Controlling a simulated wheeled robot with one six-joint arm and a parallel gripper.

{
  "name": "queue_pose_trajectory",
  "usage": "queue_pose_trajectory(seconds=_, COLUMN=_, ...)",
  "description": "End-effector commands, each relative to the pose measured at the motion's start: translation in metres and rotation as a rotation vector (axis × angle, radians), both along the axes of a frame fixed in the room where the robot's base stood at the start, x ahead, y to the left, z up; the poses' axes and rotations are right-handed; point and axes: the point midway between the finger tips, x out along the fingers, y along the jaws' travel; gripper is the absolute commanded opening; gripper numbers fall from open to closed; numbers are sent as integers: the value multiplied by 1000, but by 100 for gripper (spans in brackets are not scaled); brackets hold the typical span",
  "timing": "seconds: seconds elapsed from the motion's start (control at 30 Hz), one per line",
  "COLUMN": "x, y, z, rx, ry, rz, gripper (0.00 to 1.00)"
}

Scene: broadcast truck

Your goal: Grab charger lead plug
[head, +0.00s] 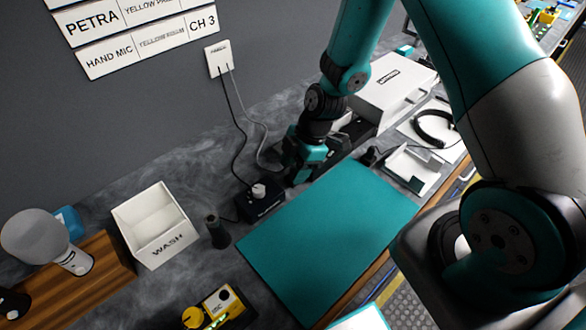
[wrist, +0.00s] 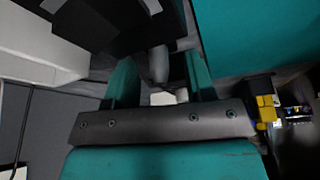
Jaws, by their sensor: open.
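My gripper (head: 305,165) points down at the back edge of the teal mat, its fingers apart. In the wrist view, my gripper (wrist: 160,78) shows two teal fingers with a gap between them. A grey rounded piece (wrist: 158,65), which looks like the plug, shows between the fingers against a dark box (wrist: 115,25). I cannot tell whether either finger touches it. A grey lead (head: 262,130) runs from the white wall socket box (head: 217,58) down toward my gripper. The lead's lower end is hidden near my gripper in the head view.
A black lead runs to a black box (head: 262,205) with a white knob, left of my gripper. The teal mat (head: 330,235) is bare. A white WASH bin (head: 155,225), a dark cylinder (head: 216,232) and a white case (head: 395,90) stand nearby.

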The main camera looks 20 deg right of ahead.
Motion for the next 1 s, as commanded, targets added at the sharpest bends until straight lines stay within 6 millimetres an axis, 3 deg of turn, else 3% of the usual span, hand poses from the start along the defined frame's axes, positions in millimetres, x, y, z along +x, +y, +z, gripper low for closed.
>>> queue_pose_trajectory(seconds=0.23, x=0, y=1, z=-2, rx=0, ry=-1, rz=0, gripper=49)
queue_pose_trajectory(seconds=0.4, x=0, y=1, z=-2, rx=0, ry=-1, rz=0, gripper=10)
queue_pose_trajectory(seconds=0.47, x=0, y=1, z=-2, rx=0, ry=0, rz=0, gripper=0)
queue_pose_trajectory(seconds=0.8, x=0, y=1, z=0, rx=0, ry=-1, rz=0, gripper=0)
queue_pose_trajectory(seconds=1.0, x=1, y=1, z=17, rx=1, ry=-5, rz=-1, gripper=0)
